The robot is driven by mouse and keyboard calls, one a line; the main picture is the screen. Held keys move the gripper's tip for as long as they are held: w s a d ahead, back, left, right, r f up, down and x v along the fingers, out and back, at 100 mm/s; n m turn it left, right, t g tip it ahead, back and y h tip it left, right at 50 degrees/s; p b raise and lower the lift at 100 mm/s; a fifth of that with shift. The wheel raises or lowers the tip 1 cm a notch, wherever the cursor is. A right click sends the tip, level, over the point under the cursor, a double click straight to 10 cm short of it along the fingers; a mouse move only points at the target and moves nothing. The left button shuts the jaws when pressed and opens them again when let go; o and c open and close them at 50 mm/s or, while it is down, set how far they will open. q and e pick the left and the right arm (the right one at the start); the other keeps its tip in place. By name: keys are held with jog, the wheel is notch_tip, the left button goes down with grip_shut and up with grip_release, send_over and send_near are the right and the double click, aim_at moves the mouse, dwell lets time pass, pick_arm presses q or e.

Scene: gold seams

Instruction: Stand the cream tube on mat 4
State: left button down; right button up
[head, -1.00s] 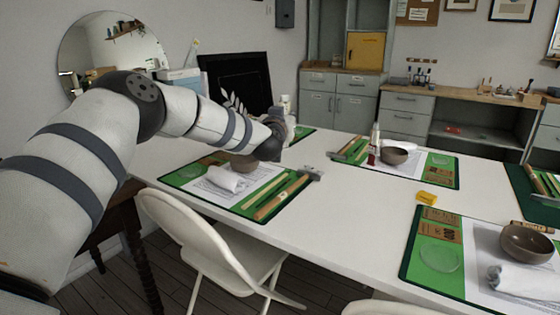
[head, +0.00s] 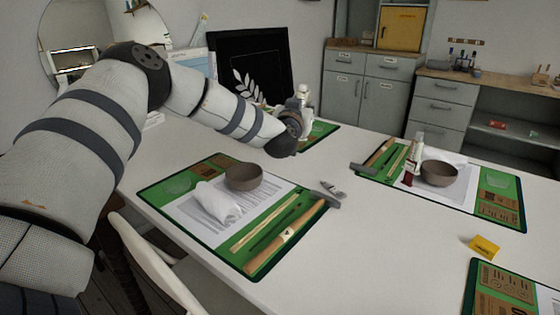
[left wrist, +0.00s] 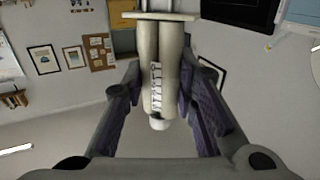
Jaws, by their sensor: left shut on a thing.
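The cream tube (left wrist: 160,62) is between the two fingers of my left gripper (left wrist: 162,92) in the left wrist view. Its flat wide end is at the top of that picture and its small pale cap at the bottom, with a printed label between. In the head view my left gripper (head: 290,132) is above the far part of the white table. A pale bottle-like shape (head: 303,98) shows right beside it; I cannot tell if that is the held tube. Several green mats lie on the table; I can read no mat number. My right gripper is not in view.
The near mat (head: 160,200) holds a brown bowl (head: 243,177), a white cloth (head: 218,203) and wooden tools. The right mat (head: 508,210) has a bowl (head: 439,173) and a red-and-white bottle (head: 414,158). A chair (head: 150,265) stands in front.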

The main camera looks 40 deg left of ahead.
pick_arm(q)
jog(key=shift+s+d+f+b, duration=0.15)
jog(key=shift+s+f, duration=1.4)
jog(key=shift+f, duration=0.45)
jog(key=shift+s+d+f+b, duration=0.1)
jog(key=shift+s+f+b, duration=0.1)
jog(key=shift+s+f, duration=1.55)
jog(key=shift+s+d+f+b, duration=0.15)
jog(key=shift+s+f, duration=1.15)
jog(key=shift+f, duration=0.9)
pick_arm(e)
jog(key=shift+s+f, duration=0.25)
pick_arm(q)
jog(key=c, duration=1.3)
grip_release()
jog(key=shift+f, duration=0.1)
jog(key=r+p+v, duration=0.1)
jog(key=p+v, duration=0.1)
jog(key=v, duration=1)
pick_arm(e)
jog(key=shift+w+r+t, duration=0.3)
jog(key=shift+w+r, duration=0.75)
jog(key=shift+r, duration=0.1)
